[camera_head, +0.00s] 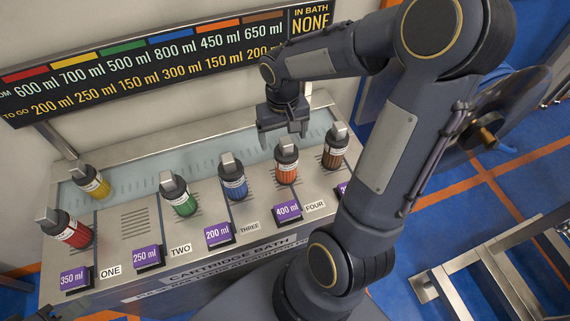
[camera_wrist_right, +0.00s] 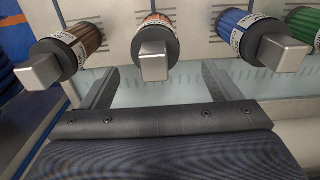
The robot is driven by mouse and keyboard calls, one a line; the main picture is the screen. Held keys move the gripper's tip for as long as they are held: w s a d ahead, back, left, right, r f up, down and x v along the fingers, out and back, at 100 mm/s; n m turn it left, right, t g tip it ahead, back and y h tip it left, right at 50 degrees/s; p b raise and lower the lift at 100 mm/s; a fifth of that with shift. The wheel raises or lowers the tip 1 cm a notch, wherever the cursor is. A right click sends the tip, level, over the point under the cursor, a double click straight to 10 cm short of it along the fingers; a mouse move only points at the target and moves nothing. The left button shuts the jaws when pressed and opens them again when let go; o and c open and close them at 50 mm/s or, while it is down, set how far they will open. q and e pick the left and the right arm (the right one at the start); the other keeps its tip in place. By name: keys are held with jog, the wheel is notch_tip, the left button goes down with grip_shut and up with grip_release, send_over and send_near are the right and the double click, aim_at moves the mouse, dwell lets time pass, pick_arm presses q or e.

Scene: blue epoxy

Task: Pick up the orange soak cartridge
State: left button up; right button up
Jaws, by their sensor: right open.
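The orange soak cartridge (camera_head: 286,171) stands in a slot of the steel bath unit, with a dark cap and a grey square handle on top. Its label plate below reads 400 ml. My right gripper (camera_head: 283,133) is open and empty, just behind and above the cartridge's handle in the head view. In the right wrist view the orange cartridge (camera_wrist_right: 156,50) shows top-centre, beyond the two open fingers (camera_wrist_right: 160,88) and apart from them.
Blue (camera_head: 233,180), brown (camera_head: 335,150), green (camera_head: 179,196), yellow (camera_head: 91,182) and red (camera_head: 66,229) cartridges stand along the bath unit. A water trough (camera_head: 200,150) runs behind them. A black volume board (camera_head: 150,65) hangs above. A metal frame (camera_head: 490,265) stands on the floor at right.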

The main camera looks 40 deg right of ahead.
aim_at(286, 154)
jog(key=f, duration=0.3)
jog(key=shift+s+d+f+p, duration=0.2)
jog(key=shift+s+f+p, duration=0.1)
jog(key=shift+s+f, duration=0.1)
jog(key=shift+w+f, duration=0.1)
jog(key=shift+f, duration=0.3)
